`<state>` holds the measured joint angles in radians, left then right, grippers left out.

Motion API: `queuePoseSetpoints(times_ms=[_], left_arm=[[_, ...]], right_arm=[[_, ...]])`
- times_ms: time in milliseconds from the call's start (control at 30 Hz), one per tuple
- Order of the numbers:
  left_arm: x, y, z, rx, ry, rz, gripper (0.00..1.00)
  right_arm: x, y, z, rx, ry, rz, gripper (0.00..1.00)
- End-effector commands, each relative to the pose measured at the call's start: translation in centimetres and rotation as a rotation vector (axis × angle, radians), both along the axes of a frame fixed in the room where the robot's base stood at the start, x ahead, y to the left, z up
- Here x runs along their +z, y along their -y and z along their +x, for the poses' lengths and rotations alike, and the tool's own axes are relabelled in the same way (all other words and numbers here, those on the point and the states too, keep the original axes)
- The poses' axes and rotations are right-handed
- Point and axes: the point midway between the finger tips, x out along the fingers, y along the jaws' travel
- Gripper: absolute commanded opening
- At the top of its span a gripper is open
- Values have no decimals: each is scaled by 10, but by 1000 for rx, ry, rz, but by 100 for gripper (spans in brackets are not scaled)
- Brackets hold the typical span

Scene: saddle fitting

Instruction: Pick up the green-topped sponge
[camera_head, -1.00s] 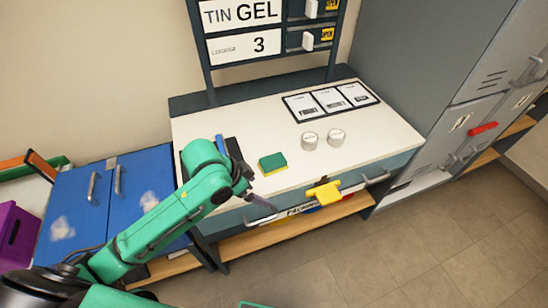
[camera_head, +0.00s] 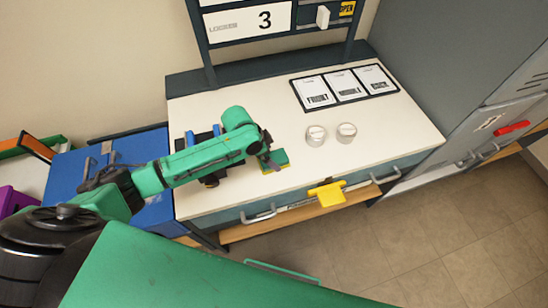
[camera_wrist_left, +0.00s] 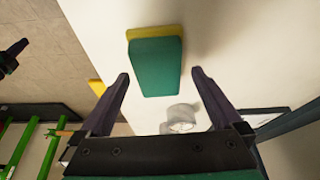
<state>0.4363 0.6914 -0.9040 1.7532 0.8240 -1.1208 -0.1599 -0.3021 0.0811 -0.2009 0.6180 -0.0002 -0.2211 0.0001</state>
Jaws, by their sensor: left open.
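The sponge (camera_head: 278,160), with a green top over a yellow layer, lies on the white worktop (camera_head: 230,108). My left gripper (camera_head: 270,158) is beside and over it in the head view and partly hides it. In the left wrist view the sponge (camera_wrist_left: 157,66) shows its green top, with a yellow edge at the far side. My open left gripper (camera_wrist_left: 160,75) has one finger on each side of the sponge's near part, with gaps to both sides. Nothing is held. I cannot tell the exact height of the fingertips.
Two round whitish pieces (camera_head: 331,134) stand right of the sponge. A panel of three white cards (camera_head: 344,86) lies behind them. A yellow piece (camera_head: 327,193) is at the drawer front. Blue cabinets (camera_head: 70,175) are at the left.

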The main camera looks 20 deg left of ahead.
Motion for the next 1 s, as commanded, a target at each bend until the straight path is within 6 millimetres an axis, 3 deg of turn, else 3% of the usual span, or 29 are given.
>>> queuePoseSetpoints(times_ms=[33, 133, 467, 767, 800, 1000], left_arm=[[-4, 4, 3, 0, -1, -1, 100], [-21, 8, 6, 1, 0, 0, 100], [-25, 9, 7, -1, 2, 0, 100], [-29, 9, 7, -1, 1, 1, 100], [-29, 9, 7, -1, 1, 1, 96], [-29, 9, 7, -1, 1, 1, 24]], right_arm=[[7, -1, 12, 0, 21, 3, 0], [7, -2, 22, 0, 37, 5, 0], [4, -1, -4, -1, -6, 2, 0], [5, -1, 0, -2, 1, 1, 0], [5, -1, 1, -2, 2, 2, 0], [5, -1, 2, -2, 4, 2, 0]])
